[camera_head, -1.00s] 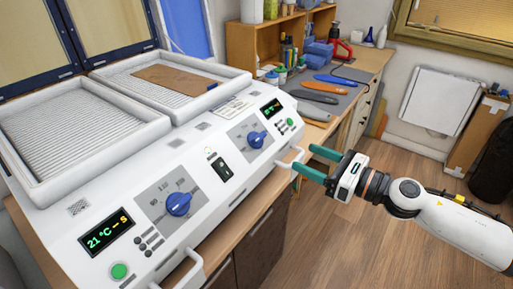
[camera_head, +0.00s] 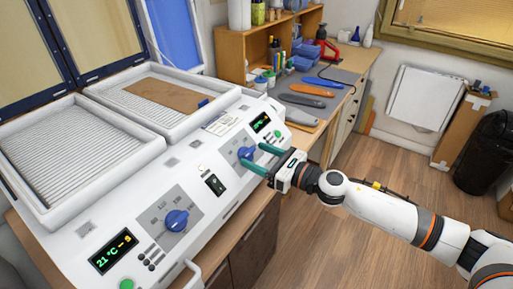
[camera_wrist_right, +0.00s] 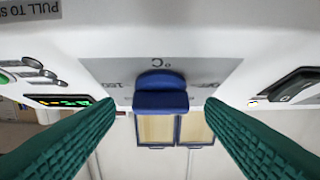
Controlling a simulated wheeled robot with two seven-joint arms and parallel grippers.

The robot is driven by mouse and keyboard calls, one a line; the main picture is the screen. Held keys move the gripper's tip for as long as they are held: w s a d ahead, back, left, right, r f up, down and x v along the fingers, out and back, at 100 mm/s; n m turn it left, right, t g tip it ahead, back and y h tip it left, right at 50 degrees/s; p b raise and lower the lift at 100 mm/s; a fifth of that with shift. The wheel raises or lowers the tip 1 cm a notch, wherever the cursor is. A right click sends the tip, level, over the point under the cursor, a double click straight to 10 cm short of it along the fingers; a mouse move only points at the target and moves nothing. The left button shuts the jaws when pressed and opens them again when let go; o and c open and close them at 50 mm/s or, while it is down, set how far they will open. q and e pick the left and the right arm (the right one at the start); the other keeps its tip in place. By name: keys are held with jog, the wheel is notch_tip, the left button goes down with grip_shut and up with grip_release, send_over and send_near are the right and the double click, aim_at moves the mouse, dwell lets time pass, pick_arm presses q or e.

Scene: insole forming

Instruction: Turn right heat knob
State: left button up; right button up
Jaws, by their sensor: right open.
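The right heat knob (camera_head: 246,153) is blue and sits on a grey dial plate on the sloping white front panel of the machine. In the right wrist view the knob (camera_wrist_right: 160,93) is centred between the green fingers, with a gap on each side. My right gripper (camera_head: 258,159) is open, its fingertips at the knob, and the upper finger partly hides the plate. The gripper also shows in the right wrist view (camera_wrist_right: 160,112). The left heat knob (camera_head: 177,220) is blue too, on its own dial plate. My left gripper is not in view.
A black rocker switch (camera_head: 214,184) lies between the knobs. The right display (camera_head: 260,122) and a green button (camera_head: 277,134) are close to the gripper. A white handle (camera_head: 194,275) sticks out at the front. A brown sheet (camera_head: 160,93) lies in the right tray.

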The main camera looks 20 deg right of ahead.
jog(key=shift+w+a, duration=0.3)
jog(key=shift+w, duration=0.1)
